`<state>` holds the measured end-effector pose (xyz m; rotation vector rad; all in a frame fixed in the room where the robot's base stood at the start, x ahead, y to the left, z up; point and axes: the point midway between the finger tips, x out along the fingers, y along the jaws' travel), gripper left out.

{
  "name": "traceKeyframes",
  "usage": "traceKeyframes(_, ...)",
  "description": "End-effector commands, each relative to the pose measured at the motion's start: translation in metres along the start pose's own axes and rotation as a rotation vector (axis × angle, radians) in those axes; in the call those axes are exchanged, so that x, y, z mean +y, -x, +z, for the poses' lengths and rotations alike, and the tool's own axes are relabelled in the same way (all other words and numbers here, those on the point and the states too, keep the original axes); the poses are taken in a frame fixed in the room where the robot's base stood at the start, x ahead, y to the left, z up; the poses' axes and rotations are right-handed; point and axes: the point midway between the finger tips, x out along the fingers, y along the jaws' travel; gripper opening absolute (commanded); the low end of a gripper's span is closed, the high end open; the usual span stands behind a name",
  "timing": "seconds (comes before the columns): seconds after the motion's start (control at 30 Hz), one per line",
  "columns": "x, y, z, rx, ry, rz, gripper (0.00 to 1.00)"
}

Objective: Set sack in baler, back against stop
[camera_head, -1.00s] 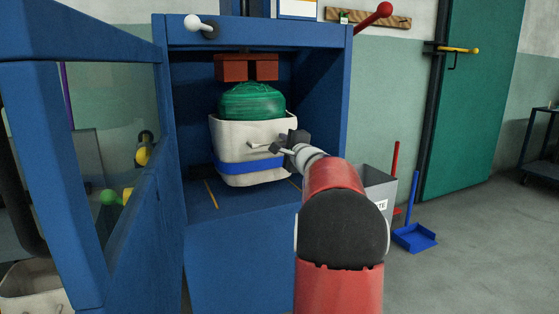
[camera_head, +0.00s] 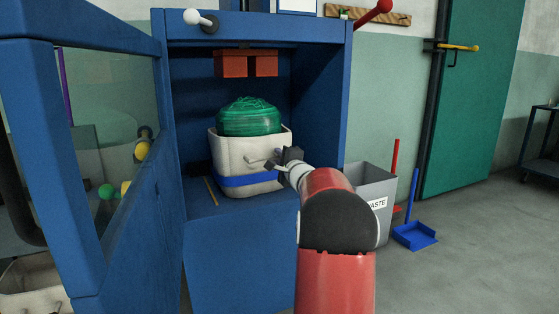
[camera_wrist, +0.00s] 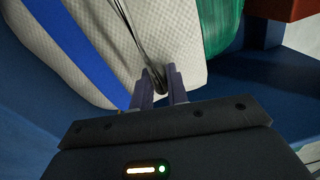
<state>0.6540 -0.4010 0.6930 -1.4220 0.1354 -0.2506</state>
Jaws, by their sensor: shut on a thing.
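The cream sack (camera_head: 231,152) has a blue band and green netting (camera_head: 250,117) bulging from its top. It is upright inside the open blue baler (camera_head: 325,95), low at the chamber floor. I cannot tell whether its base fully rests there. My gripper (camera_head: 279,161) is at the sack's front right, shut on its grey handle. In the wrist view the fingers (camera_wrist: 160,84) close on the handle (camera_wrist: 132,30) beside the sack's woven side (camera_wrist: 95,25). The gap between the sack's back and any stop is hidden.
A red-brown press block (camera_head: 246,63) hangs above the netting, with a clear gap. The baler's blue door (camera_head: 150,205) stands open at left. A yellow line (camera_head: 211,191) marks the floor left of the sack. A grey waste bin (camera_head: 371,190) and blue dustpan (camera_head: 414,236) stand at right.

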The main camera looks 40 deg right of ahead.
Motion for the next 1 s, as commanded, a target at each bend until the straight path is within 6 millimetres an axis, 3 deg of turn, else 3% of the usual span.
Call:
traceKeyframes(0.2, -0.002, -0.001, 0.001, -0.002, 0.004, -0.005, 0.00)
traceKeyframes(0.23, 0.003, -0.001, -0.001, 0.001, 0.004, 0.004, 0.18)
traceKeyframes(0.4, 0.002, -0.001, 0.000, 0.001, 0.004, 0.003, 0.37)
traceKeyframes(0.77, 0.001, 0.006, 0.000, 0.001, 0.004, 0.002, 0.37)
traceKeyframes(1.0, 0.001, 0.051, 0.000, 0.002, 0.004, 0.002, 0.37)
